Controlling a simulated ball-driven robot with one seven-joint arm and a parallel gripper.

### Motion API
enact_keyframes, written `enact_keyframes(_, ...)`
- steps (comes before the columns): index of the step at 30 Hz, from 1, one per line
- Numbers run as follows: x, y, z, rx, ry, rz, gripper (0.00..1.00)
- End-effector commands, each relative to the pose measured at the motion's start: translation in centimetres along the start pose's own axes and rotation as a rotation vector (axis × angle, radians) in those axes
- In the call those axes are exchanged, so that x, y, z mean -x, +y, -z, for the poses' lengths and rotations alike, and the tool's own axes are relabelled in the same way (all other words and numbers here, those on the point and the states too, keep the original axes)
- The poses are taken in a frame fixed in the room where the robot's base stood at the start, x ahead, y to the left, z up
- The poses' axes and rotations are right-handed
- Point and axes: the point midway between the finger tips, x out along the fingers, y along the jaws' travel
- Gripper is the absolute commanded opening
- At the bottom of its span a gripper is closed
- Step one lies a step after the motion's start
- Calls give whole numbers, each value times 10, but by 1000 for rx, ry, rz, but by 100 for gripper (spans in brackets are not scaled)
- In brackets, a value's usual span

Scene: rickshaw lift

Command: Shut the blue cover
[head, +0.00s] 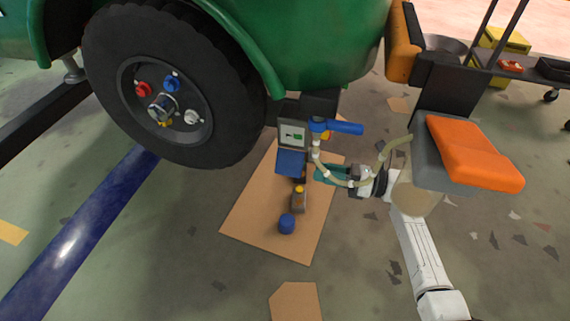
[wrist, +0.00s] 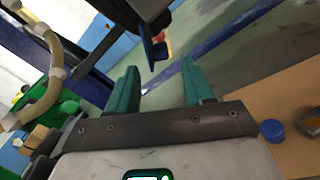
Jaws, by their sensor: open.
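The blue cover (head: 290,162) is a flat blue flap that hangs below a small grey panel with a display (head: 293,133), on the post beside the wheel. It appears open, tilted downward. My gripper (head: 322,173) has teal fingers and is just right of the post, pointing left towards it. In the wrist view the fingers (wrist: 158,82) stand wide apart with nothing between them. A blue part (wrist: 153,48) shows just beyond the fingertips; I cannot tell whether it is the cover. No contact with the cover is visible.
A blue lever (head: 342,128) sticks out right of the panel, above my gripper. A pale hose (head: 333,178) loops between the post and my wrist. A blue cap (head: 287,224) sits at the front of the cardboard (head: 255,225). The black wheel (head: 225,95) is close at left.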

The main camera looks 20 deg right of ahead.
Motion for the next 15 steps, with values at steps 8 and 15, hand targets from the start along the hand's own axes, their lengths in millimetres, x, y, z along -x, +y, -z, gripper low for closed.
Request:
enact_keyframes(8,-53,0,3,2,2,-4,52)
enact_keyframes(15,-83,0,2,0,0,-2,52)
